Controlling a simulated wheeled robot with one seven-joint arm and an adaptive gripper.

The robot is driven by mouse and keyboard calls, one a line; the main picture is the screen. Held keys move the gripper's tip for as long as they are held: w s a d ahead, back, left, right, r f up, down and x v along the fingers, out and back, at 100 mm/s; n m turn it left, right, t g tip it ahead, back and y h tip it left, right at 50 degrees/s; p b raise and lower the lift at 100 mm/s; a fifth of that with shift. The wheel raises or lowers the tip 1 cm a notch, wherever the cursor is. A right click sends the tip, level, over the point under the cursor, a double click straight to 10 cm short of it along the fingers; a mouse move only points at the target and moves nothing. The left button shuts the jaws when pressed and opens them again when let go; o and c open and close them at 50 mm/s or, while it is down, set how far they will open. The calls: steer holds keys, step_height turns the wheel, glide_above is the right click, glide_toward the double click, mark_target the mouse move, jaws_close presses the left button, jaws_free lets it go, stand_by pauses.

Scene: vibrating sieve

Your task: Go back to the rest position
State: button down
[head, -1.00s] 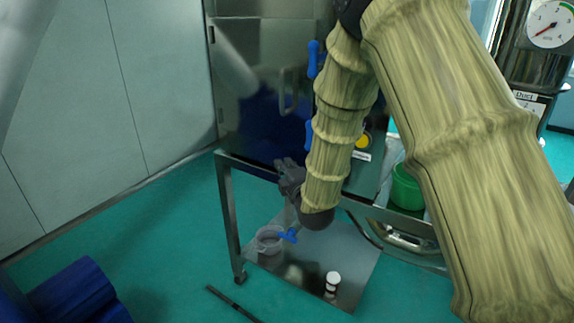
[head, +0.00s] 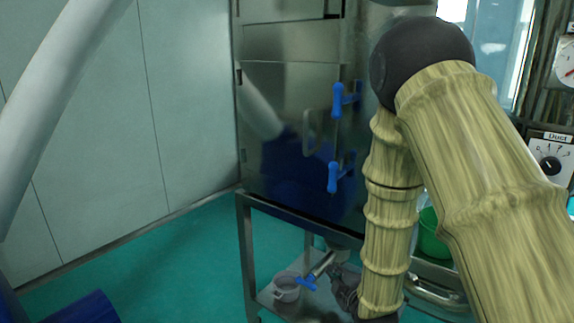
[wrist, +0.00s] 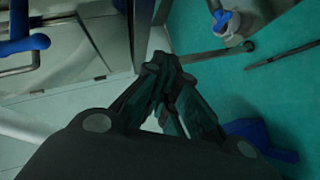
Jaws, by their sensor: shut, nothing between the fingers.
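My gripper (head: 345,290) hangs low in the head view, at the end of my beige-sleeved arm, in front of the steel cabinet's stand. In the wrist view my gripper (wrist: 166,85) is shut and its fingers hold nothing. The blue valve handle (head: 306,283) on the outlet pipe is just left of the gripper in the head view, apart from it. A grey bucket (head: 286,288) stands on the lower shelf under the outlet. The bucket also shows at the top of the wrist view (wrist: 236,30).
The steel cabinet (head: 290,150) has blue latches (head: 333,178) on its door. A green bucket (head: 431,236) stands behind my arm. A dial panel (head: 552,160) is at the right. Open teal floor (head: 160,255) lies left of the stand.

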steer(key=s+d+f+m+g+h, duration=0.15)
steer(key=s+f+m+g, duration=0.25)
steer(key=s+f, duration=0.65)
steer(key=s+d+f+m+g+h, duration=0.1)
steer(key=s+d+f+m+g, duration=0.2)
steer(key=s+f+m, duration=0.7)
steer(key=s+d+f+g, duration=0.1)
steer(key=s+f+g, duration=0.1)
steer(key=s+f, duration=0.2)
steer(key=s+d+f+m+g, duration=0.1)
steer(key=s+f, duration=0.3)
steer(key=s, duration=0.7)
steer(key=s+d+f+m+g, duration=0.1)
steer(key=s+f+g, duration=0.3)
steer(key=s, duration=0.3)
steer(key=shift+s+f, duration=0.15)
steer(key=shift+f, duration=0.2)
steer(key=c, duration=2.2)
jaws_free()
